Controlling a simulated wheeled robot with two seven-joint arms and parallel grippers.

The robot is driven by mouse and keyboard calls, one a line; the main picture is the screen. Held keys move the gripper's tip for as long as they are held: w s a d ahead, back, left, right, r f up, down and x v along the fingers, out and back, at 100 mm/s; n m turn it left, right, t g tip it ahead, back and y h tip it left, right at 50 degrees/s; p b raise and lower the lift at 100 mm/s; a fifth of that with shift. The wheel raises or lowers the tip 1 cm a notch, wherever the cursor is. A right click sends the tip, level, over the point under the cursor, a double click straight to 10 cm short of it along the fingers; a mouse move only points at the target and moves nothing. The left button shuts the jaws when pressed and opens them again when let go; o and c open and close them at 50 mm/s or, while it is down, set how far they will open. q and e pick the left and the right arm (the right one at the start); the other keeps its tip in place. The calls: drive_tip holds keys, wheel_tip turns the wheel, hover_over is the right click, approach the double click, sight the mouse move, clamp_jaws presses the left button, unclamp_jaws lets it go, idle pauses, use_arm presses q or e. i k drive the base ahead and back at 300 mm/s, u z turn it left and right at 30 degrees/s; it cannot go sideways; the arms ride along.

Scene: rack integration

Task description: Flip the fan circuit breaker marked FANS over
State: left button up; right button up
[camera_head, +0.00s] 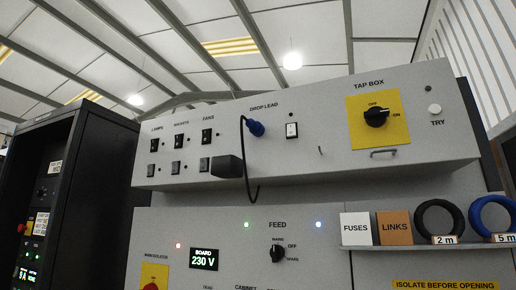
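The FANS breaker (206,135) is a small black switch under the FANS label, at the right end of the upper row on the tilted grey panel (330,165). Its toggle is too small to tell which way it is set. Two similar switches, LAMPS (155,146) and one with a blurred label (179,141), sit to its left. A lower row of dark switches is below, with one (204,164) under FANS.
A blue plug (256,128) at DROP LEAD has a hanging black cable (247,175). A yellow-plated TAP BOX knob (376,117) is at right. A shelf (400,247) holds boxes and coils. A dark rack (88,170) stands left.

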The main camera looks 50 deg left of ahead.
sight(205, 133)
drive_tip(key=u, duration=0.9)
drive_tip(key=k, duration=0.2)
drive_tip(key=u, duration=0.65)
